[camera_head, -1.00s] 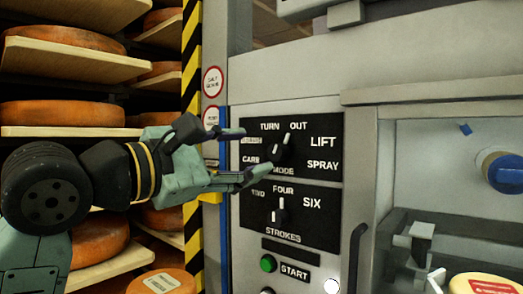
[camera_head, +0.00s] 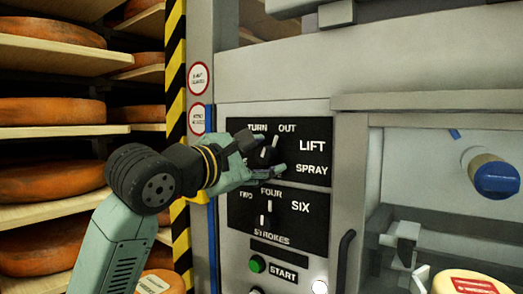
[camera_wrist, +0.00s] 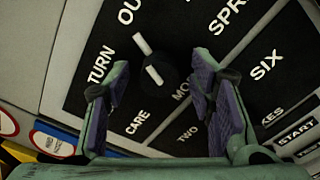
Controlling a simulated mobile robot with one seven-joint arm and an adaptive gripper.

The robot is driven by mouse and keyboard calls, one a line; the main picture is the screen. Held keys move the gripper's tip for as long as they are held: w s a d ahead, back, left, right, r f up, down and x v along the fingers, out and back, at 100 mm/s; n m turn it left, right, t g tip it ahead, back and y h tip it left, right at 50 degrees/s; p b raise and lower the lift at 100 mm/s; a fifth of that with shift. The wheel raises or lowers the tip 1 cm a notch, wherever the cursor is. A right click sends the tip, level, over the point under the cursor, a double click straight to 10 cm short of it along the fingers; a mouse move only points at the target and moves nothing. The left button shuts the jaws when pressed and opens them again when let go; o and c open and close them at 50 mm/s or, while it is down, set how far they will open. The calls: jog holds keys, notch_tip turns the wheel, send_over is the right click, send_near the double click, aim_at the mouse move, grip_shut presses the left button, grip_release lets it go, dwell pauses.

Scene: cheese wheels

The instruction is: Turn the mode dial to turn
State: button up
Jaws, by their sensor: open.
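The mode dial (camera_head: 268,154) is a black knob with a white pointer line on the upper black panel (camera_head: 316,148). In the wrist view the dial (camera_wrist: 158,72) shows between my fingers, its pointer towards the OUT label, which is partly cut off. The TURN label (camera_wrist: 100,64) is one place beside it. My gripper (camera_head: 265,156) is open and empty in front of the panel, one finger at the dial's upper left and one at its lower right. Whether the fingertips touch the dial or panel cannot be told. In the head view the fingers hide the CARE side labels.
Below is the strokes dial (camera_head: 266,213), with a green button (camera_head: 257,264) under it. A black handle (camera_head: 344,262) stands to the right, beside an open chamber with a blue-ended cylinder (camera_head: 495,178). Shelves of cheese wheels (camera_head: 52,112) fill the left.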

jog(key=shift+c, duration=0.5)
jog(key=c, duration=1)
jog(key=shift+c, duration=0.2)
jog(key=shift+n+b, duration=0.3)
jog(key=n+b, duration=0.3)
jog(key=n, duration=0.1)
jog(key=shift+f, duration=0.1)
jog(key=shift+n+b, duration=0.95)
jog(key=shift+n, duration=1.05)
jog(key=shift+r, duration=0.2)
